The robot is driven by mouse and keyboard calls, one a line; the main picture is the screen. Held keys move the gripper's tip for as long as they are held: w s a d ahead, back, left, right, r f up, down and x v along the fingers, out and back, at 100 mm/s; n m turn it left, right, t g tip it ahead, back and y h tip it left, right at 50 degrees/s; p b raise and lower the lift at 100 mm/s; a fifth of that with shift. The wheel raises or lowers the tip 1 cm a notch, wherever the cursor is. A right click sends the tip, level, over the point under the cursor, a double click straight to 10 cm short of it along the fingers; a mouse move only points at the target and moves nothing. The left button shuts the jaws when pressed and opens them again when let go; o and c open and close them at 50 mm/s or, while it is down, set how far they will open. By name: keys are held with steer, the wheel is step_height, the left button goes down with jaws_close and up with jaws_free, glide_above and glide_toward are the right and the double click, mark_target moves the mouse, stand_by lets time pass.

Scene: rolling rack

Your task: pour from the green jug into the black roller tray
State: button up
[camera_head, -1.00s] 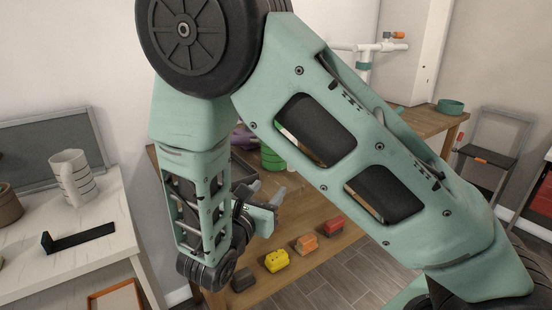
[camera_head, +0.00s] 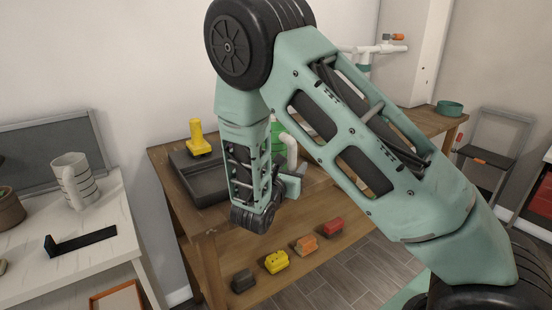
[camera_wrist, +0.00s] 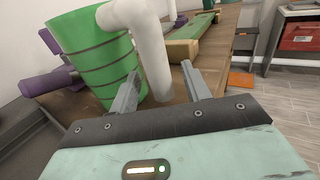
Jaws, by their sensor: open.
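The green jug (camera_wrist: 90,55) stands upright on the wooden table, with dark bands around it and a thick white handle (camera_wrist: 150,45) on its right side in the wrist view. In the head view the jug (camera_head: 275,130) is partly hidden behind my arm. My gripper (camera_wrist: 160,72) is open, one finger on each side of the handle's lower part in the picture; contact cannot be told. In the head view my gripper (camera_head: 293,184) is at the jug's near side. The black roller tray (camera_head: 207,190) lies on the table left of the jug, partly covered by my arm.
A yellow object (camera_head: 198,137) stands by the tray's far edge. A purple object (camera_wrist: 45,82) lies beside the jug. A wooden block (camera_wrist: 182,50) is beyond the handle. Several coloured blocks sit on the lower shelf (camera_head: 275,245). A white table (camera_head: 100,225) stands left.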

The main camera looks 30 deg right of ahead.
mark_target(293, 139)
steer(key=shift+w+d, duration=0.2)
steer(key=shift+d, duration=0.1)
steer(key=shift+c, duration=0.2)
jaws_close()
steer(key=shift+r, duration=0.1)
step_height(293, 139, up, 10)
steer(key=shift+f, duration=0.1)
steer(key=c, duration=0.6)
jaws_free()
jaws_close()
